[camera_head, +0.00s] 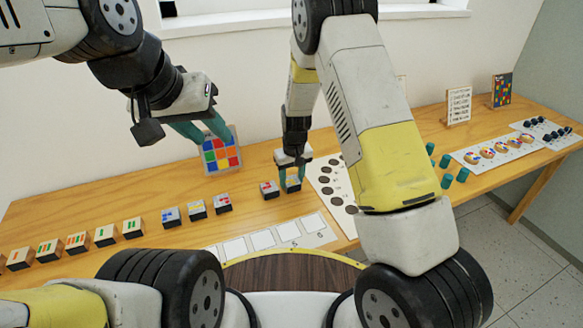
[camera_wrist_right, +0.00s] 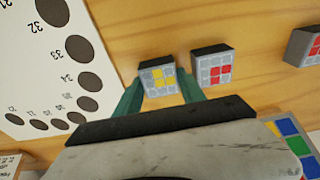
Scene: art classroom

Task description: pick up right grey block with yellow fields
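In the head view the block (camera_head: 293,186) is at the right end of the row of grey blocks, below my right gripper (camera_head: 292,178). A grey block with red fields (camera_wrist_right: 213,68) is close beside the right finger and shows left of the gripper in the head view (camera_head: 268,190). My left gripper (camera_head: 216,138) is open and empty above the table.
More grey blocks (camera_head: 197,210) and wooden striped blocks (camera_head: 105,235) continue the row leftwards. A colourful grid board (camera_head: 220,153) stands behind. A white sheet with dark circles (camera_head: 327,178) lies just right of the block. A card with white squares (camera_head: 263,240) lies in front.

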